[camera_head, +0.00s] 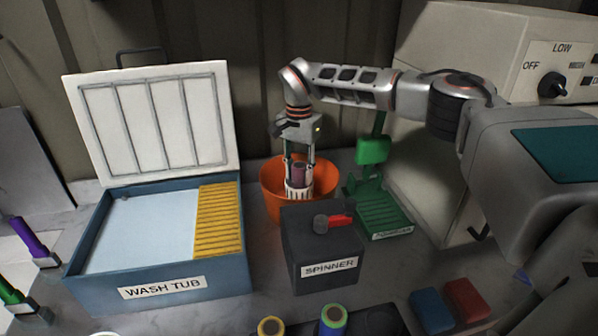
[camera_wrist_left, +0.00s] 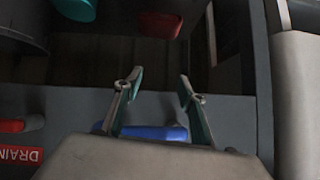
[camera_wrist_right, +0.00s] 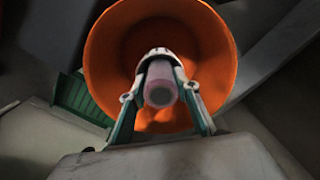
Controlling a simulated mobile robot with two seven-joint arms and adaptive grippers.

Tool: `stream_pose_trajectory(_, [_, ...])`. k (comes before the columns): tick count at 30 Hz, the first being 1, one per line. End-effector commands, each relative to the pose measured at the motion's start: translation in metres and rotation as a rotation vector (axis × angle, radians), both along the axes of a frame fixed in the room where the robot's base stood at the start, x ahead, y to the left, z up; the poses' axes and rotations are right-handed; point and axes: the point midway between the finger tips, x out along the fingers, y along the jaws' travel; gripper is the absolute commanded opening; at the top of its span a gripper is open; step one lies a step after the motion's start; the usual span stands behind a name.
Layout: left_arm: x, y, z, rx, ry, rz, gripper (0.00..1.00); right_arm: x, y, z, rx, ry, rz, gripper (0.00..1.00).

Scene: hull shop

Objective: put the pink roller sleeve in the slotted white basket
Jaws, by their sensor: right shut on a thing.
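The pink roller sleeve (camera_head: 299,173) stands upright between the fingers of my right gripper (camera_head: 299,180), which is shut on it. The sleeve's open end faces the right wrist camera (camera_wrist_right: 161,90). The slotted white basket (camera_head: 298,194) is small and sits around the sleeve's lower end, within the orange bucket (camera_head: 268,184). Its rim also shows behind the sleeve in the right wrist view (camera_wrist_right: 158,52). Whether the sleeve touches the basket's floor is hidden. My left gripper (camera_wrist_left: 160,78) shows only in the left wrist view; its fingers are apart, with a blue object beyond them.
The dark spinner box (camera_head: 297,250) with a red handle stands just in front of the bucket. A green tray (camera_head: 383,212) is to its right. The blue wash tub (camera_head: 215,275) is at left, lid raised. Other rollers (camera_head: 333,318) stand at the front, near blue and red blocks (camera_head: 467,300).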

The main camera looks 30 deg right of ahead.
Motion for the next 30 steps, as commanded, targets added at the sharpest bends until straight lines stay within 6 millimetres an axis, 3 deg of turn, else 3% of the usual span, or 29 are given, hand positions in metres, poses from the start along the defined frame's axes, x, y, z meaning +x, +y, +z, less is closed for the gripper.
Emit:
stream_pose_trajectory(8, [-0.005,0.002,-0.002,0.006,0.007,-0.006,0.4,0.0,0.0,-0.001,0.0,0.0,0.001,0.08])
stream_pose_trajectory(9, [-0.005,0.003,-0.003,0.008,0.008,-0.007,0.4,0.0,0.0,-0.001,0.0,0.0,0.001,0.39])
stream_pose_trajectory(10, [-0.006,0.003,-0.003,0.009,0.009,-0.007,0.4,0.0,0.0,-0.001,0.0,0.0,0.001,0.47])
stream_pose_trajectory(22, [-0.007,0.004,-0.004,0.013,0.009,-0.011,0.4,0.0,0.0,0.002,0.0,-0.001,0.0,0.48])
stream_pose_trajectory(26, [-0.006,0.003,-0.003,0.01,0.01,-0.009,0.4,0.001,0.0,0.016,0.0,-0.003,0.0,0.48])
stream_pose_trajectory(30, [-0.005,0.001,-0.003,0.006,0.008,-0.005,0.4,0.001,0.0,0.042,-0.002,-0.005,0.0,0.48])
